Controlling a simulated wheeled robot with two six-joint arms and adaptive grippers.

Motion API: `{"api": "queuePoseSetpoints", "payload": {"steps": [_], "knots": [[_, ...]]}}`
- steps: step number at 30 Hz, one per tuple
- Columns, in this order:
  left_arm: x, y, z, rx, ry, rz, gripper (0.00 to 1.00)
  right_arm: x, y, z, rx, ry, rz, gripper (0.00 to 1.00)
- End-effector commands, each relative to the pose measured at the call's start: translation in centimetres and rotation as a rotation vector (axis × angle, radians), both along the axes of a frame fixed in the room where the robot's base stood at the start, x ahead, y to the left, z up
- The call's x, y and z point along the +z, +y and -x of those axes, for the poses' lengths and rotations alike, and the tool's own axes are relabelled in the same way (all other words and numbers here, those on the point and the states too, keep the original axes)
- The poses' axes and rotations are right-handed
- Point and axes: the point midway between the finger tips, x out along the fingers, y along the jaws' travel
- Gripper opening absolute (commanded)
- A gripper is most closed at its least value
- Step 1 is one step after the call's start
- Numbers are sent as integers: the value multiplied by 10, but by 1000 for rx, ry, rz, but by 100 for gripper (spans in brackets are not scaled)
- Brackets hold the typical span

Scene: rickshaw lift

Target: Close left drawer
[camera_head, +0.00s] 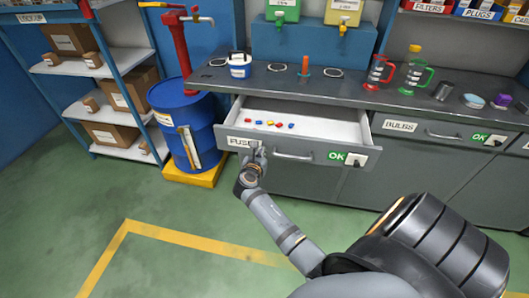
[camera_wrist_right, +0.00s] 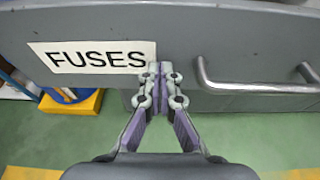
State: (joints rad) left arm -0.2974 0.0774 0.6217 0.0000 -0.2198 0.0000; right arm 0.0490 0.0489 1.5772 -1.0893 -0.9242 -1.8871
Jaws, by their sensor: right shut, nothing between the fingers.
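The left drawer (camera_head: 310,118), labelled FUSES, is pulled open below the counter. Several small coloured fuses (camera_head: 270,124) lie inside it. Its handle (camera_head: 293,156) is in the middle of the front, with a green OK tag at the right. My right gripper (camera_head: 256,152) is at the left part of the drawer front, by the FUSES label. In the right wrist view the shut, empty fingertips (camera_wrist_right: 160,68) are at the drawer front, between the FUSES label (camera_wrist_right: 92,57) and the handle (camera_wrist_right: 250,86). I cannot tell whether they touch it. My left gripper is not in view.
A blue drum (camera_head: 188,125) with a red pump stands on a yellow base at the left of the drawer. The BULBS drawer (camera_head: 440,132) at the right is shut. Jugs and small items stand on the counter (camera_head: 350,88). The green floor in front is clear.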

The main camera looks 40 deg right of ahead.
Motion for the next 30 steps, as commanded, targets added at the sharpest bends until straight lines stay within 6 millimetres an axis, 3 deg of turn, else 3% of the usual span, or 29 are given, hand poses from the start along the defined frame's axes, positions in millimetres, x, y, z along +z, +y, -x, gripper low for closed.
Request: {"api": "queuePoseSetpoints", "payload": {"steps": [17,23,30], "knots": [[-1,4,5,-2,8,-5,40,1,-1,-3,-1,0,1,0],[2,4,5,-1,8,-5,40,3,-26,-24,-3,-1,4,0],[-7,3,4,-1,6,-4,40,0,-81,-70,-4,-2,5,0]]}}
